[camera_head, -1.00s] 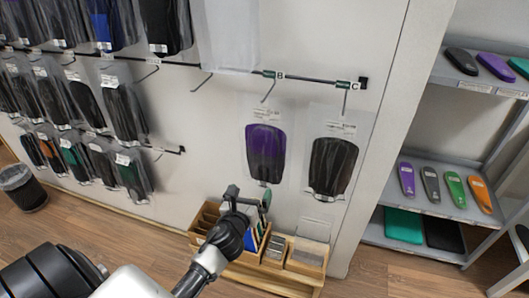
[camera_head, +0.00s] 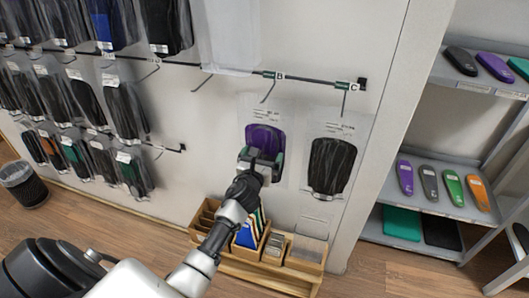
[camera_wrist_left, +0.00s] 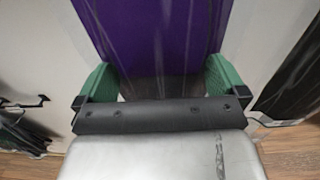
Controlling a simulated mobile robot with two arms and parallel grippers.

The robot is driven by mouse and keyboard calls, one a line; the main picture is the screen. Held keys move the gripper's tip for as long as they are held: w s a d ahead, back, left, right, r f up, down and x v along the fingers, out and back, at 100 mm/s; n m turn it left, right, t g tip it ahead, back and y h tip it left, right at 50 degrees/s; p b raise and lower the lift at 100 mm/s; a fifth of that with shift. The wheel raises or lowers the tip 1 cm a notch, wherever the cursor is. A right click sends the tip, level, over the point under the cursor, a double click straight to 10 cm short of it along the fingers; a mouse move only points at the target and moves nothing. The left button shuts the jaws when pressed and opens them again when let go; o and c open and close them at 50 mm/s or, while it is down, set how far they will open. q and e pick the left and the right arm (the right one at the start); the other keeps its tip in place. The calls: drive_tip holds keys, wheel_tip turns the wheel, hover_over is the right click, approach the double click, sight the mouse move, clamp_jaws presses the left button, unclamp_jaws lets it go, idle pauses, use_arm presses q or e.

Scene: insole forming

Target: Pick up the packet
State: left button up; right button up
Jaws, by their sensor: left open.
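A clear packet with a purple insole (camera_head: 264,136) hangs from hook B on the wall. A second packet with a black insole (camera_head: 332,165) hangs to its right on hook C. My left gripper (camera_head: 263,158) is at the lower part of the purple packet and hides its bottom end. In the left wrist view the purple insole (camera_wrist_left: 150,30) rises between the two green fingers (camera_wrist_left: 153,85), which stand apart on either side of it. Contact between fingers and packet cannot be told. My right gripper is not in view.
A wooden organizer (camera_head: 290,262) with cards and boxes stands below the packets. More packets (camera_head: 120,105) hang on the wall at left. A shelf (camera_head: 440,208) with colored insoles is at right. A bin (camera_head: 22,182) stands at far left.

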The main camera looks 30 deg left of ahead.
use_arm(q)
drive_tip(key=shift+c, duration=0.2)
drive_tip(key=c, duration=0.7)
drive_tip(key=shift+c, duration=0.2)
